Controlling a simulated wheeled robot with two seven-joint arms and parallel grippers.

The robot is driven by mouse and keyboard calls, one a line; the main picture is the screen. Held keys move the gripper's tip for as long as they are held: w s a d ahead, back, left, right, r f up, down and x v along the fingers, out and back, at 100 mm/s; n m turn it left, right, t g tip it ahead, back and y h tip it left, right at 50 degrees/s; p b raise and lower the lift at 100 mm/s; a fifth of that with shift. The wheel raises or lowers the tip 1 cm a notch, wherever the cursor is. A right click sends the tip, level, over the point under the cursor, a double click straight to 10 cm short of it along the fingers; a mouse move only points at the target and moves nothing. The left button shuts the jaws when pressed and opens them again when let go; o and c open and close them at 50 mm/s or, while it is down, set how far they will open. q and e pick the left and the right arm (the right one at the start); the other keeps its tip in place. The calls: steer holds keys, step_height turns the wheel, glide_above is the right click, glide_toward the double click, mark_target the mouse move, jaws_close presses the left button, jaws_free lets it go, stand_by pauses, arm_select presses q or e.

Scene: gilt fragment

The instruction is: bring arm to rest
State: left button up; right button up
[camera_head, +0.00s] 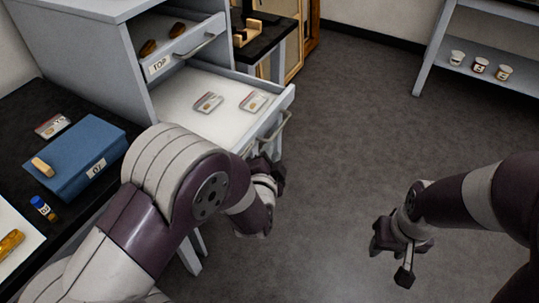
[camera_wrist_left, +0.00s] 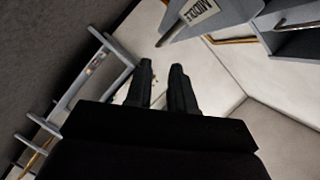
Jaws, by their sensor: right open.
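My left gripper (camera_head: 276,178) is beside the front of the open lower drawer (camera_head: 188,125), near its handle (camera_head: 277,133); my own forearm partly hides it in the head view. In the left wrist view its two fingers (camera_wrist_left: 162,72) stand apart with nothing seen between them. Whether it touches the drawer front or handle I cannot tell. My right gripper (camera_head: 391,262) hangs open and empty over the bare floor at the right.
The top drawer (camera_head: 187,45) is partly open with brown pieces inside. The lower drawer holds two small packets (camera_head: 208,102). A blue box (camera_head: 75,158) lies on the black counter at left. A shelf (camera_head: 490,82) with small cups stands far right. The middle floor is clear.

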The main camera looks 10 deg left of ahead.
arm_select(q)
steer(key=shift+v, duration=0.75)
